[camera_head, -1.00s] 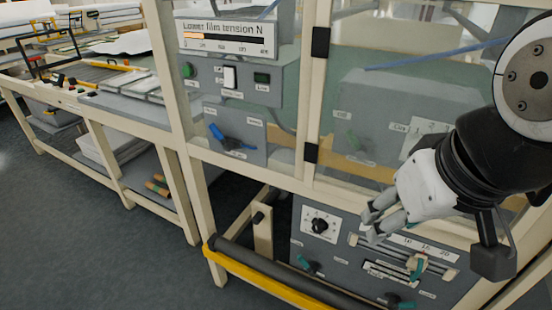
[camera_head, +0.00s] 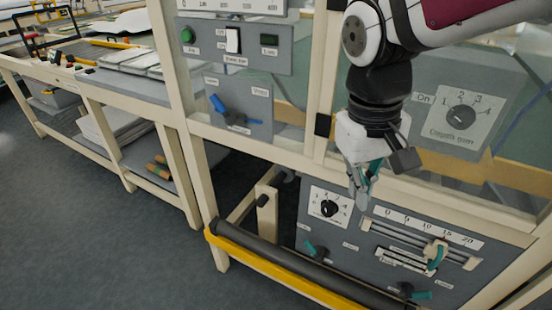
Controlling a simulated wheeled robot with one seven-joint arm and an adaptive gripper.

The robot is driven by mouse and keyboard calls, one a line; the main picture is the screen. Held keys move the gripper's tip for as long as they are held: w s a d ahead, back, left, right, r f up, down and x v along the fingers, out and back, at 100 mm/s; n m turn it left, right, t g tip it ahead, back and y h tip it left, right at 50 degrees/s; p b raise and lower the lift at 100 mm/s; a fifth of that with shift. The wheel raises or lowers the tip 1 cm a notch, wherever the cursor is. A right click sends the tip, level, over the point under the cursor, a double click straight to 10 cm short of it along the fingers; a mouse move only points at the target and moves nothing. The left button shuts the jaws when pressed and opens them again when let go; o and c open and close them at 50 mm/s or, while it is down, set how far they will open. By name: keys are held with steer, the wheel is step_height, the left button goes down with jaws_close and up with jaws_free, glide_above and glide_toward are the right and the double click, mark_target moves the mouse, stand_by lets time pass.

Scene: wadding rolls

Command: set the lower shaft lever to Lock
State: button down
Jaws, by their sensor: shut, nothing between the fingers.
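My gripper (camera_head: 361,196) is shut and empty, pointing down in front of the machine, above the lower grey panel (camera_head: 352,262). Two teal-handled levers show low on that panel: one at the left (camera_head: 315,250) and one at the bottom right (camera_head: 416,294). Both handles lie tilted, and the small labels beside them are too blurred to read. I cannot tell which one is the lower shaft lever. My gripper is up and apart from both. A bit of teal (camera_head: 374,168) shows beside my fingers; I cannot tell what it belongs to.
The lower panel also has a dial (camera_head: 329,208) and a slider with a teal handle (camera_head: 436,255). A blue lever (camera_head: 228,113) sits on the upper left panel. A dark roller bar with a yellow edge (camera_head: 285,278) runs in front. Cream frame posts (camera_head: 193,130) stand close by.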

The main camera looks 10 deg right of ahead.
steer(key=w+a+f+n+g+h+b, duration=0.1)
steer(key=w+a+f+h+b, duration=0.25)
steer(key=f, duration=0.65)
steer(key=w+a+f+n+g+h+b, duration=0.1)
steer(key=w+f+h+b, duration=0.25)
steer(key=w+f, duration=0.45)
steer(key=w+a+f+n+g+h+b, duration=0.1)
steer(key=w+a+f+h+b, duration=0.3)
steer(key=f, duration=0.8)
steer(key=a+f+n+t+h+b, duration=0.2)
steer(key=f+t+b, duration=0.2)
steer(key=f, duration=0.5)
steer(key=w+a+f+n+t+h+b, duration=0.1)
steer(key=a+f+n+t+h+b, duration=0.1)
steer(key=f, duration=0.7)
steer(key=w+a+f+n+t+h+b, duration=0.1)
steer(key=a+f+n+t+h+b, duration=0.1)
steer(key=f+t, duration=0.5)
step_height(320, 180, down, 2)
steer(key=n+h+b, duration=0.1)
steer(key=n+b, duration=0.1)
steer(key=b, duration=0.1)
steer(key=shift+w+a+f+b, duration=0.2)
steer(key=shift+w+a+b, duration=0.05)
steer(key=shift+a+b, duration=0.15)
steer(key=shift+d, duration=0.1)
steer(key=s+r+b+x, duration=0.1)
steer(key=s+r+x, duration=0.1)
steer(key=x, duration=1)
steer(key=shift+d, duration=0.5)
